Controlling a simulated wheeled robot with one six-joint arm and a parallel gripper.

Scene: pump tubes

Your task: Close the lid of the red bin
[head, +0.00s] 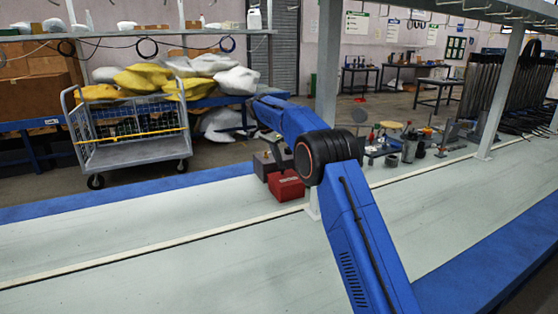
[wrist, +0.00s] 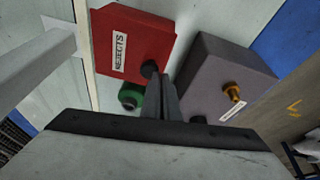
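The red bin (head: 287,187) stands on the pale bench, left of my arm in the head view. In the wrist view a red face of the bin (wrist: 150,35) carries a white label reading REJECTS. A dark round knob shows at its lower edge. I cannot tell which part is the lid or how far open it is. My gripper (wrist: 160,82) has its two fingers together, with their tips by the knob and the bin's lower edge. Nothing is visible between them, and contact is unclear.
A grey box (wrist: 215,75) with a brass knob is right of the fingers in the wrist view. A green round part (wrist: 130,95) is left of them. A wire cart (head: 130,140) stands behind the bench. The bench's left part (head: 130,235) is clear.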

